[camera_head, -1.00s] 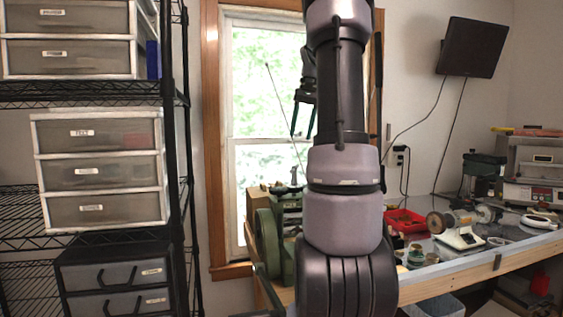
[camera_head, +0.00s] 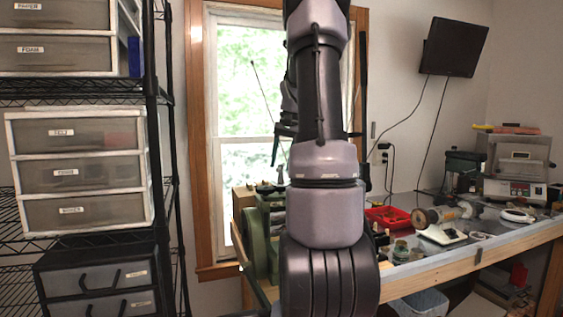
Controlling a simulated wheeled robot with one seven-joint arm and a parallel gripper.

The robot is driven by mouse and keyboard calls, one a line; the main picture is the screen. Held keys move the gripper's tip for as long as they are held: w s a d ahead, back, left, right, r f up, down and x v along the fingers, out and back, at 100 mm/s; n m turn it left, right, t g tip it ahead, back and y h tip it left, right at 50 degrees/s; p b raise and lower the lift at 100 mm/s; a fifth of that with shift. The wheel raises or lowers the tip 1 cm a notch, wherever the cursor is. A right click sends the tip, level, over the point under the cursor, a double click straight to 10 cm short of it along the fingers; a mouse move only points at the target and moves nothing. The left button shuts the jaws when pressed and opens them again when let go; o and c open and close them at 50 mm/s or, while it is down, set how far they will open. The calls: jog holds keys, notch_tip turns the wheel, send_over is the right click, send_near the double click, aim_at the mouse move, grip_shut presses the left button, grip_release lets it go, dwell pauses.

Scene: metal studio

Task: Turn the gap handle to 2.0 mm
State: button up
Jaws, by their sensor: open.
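A green rolling mill (camera_head: 263,232) with a large round wheel at its side stands at the left end of the workbench, below the window. Small metal parts, likely including its gap handle (camera_head: 267,187), show on top; the handle's setting is too small to read. My gripper (camera_head: 282,150) hangs above the mill, pointing down, open and empty. One finger shows clearly in front of the window; the other is mostly hidden behind my arm. My arm also hides the right side of the mill. The gripper appears apart from the mill.
The workbench (camera_head: 428,267) runs to the right with a red tray (camera_head: 387,217), a polishing motor (camera_head: 437,222) and other tools. A black wire rack (camera_head: 158,190) with drawers stands at left. A monitor (camera_head: 454,46) hangs on the wall. A bin (camera_head: 415,303) sits below.

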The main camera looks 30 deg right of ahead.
grip_shut()
jog(key=shift+a+m, duration=0.1)
jog(key=shift+m, duration=0.5)
jog(key=m, duration=0.2)
jog(key=shift+w+a+m+h, duration=0.1)
jog(key=shift+w+m+h, duration=0.05)
jog(key=shift+m+h, duration=0.25)
jog(key=shift+m, duration=0.4)
jog(key=shift+w+r+m+t, duration=0.15)
jog(key=shift+m+t, duration=0.25)
jog(key=shift+m, duration=0.3)
dwell(1.5)
dwell(0.5)
